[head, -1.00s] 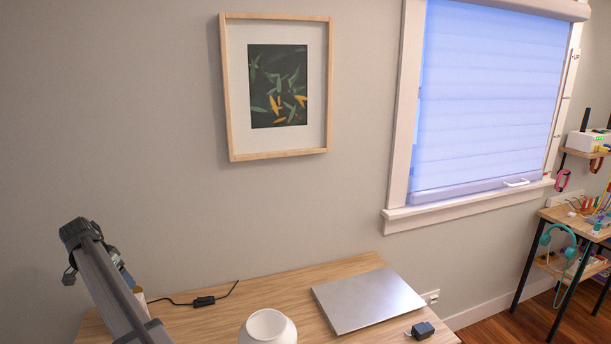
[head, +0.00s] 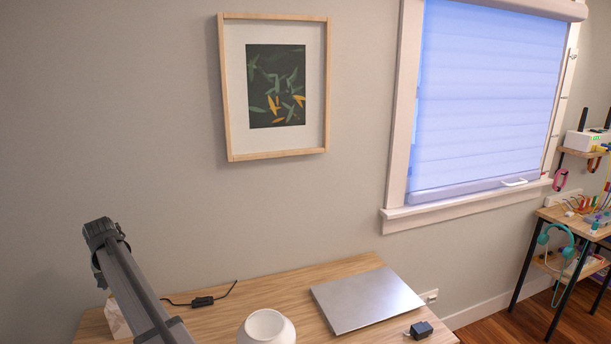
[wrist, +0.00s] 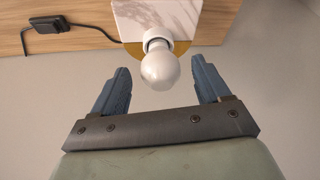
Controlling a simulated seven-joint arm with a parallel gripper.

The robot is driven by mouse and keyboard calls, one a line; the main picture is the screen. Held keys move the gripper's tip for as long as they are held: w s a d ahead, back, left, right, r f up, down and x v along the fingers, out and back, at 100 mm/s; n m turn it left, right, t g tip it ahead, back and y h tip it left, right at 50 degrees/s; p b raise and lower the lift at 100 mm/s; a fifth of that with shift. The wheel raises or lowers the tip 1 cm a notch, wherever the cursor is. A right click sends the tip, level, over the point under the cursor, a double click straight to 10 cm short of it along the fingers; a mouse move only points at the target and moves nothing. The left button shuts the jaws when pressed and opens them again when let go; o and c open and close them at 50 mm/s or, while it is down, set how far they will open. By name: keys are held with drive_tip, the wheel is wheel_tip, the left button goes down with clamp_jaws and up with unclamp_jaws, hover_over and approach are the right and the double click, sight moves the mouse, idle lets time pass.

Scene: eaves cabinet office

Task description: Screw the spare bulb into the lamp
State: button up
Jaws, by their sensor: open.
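In the wrist view a frosted white bulb (wrist: 160,72) sits with its neck in a short white collar (wrist: 157,36) at a white marble block (wrist: 160,14) with brass-coloured edges below it. I cannot tell whether this is the spare bulb or one in the lamp. My gripper (wrist: 160,67) is open. Its two blue fingers lie either side of the bulb in the picture, with a visible gap on both sides. In the head view the marble block (head: 117,318) shows partly behind my arm, and the bulb and my fingers are hidden.
A black cord switch (head: 203,301) lies on the wooden desk (head: 240,291); it also shows in the wrist view (wrist: 47,25). A white rounded vessel (head: 266,328), a closed silver laptop (head: 366,299) and a dark adapter (head: 421,330) are farther right.

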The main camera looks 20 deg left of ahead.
drive_tip(key=n+g, duration=0.1)
drive_tip(key=n, duration=0.2)
drive_tip(key=n+g, duration=0.1)
drive_tip(key=n, duration=0.2)
drive_tip(key=shift+w+d+n+y, duration=0.2)
drive_tip(key=shift+n+y, duration=0.1)
drive_tip(key=shift+n, duration=0.1)
drive_tip(key=c, duration=1.1)
drive_tip(key=shift+s+a+m+t, duration=0.1)
drive_tip(key=shift+m+t, duration=0.2)
drive_tip(key=shift+m, duration=0.8)
drive_tip(key=shift+c, duration=0.2)
drive_tip(key=o, duration=0.7)
drive_tip(key=shift+c, duration=0.2)
drive_tip(key=o, duration=0.5)
drive_tip(key=shift+r, duration=0.1)
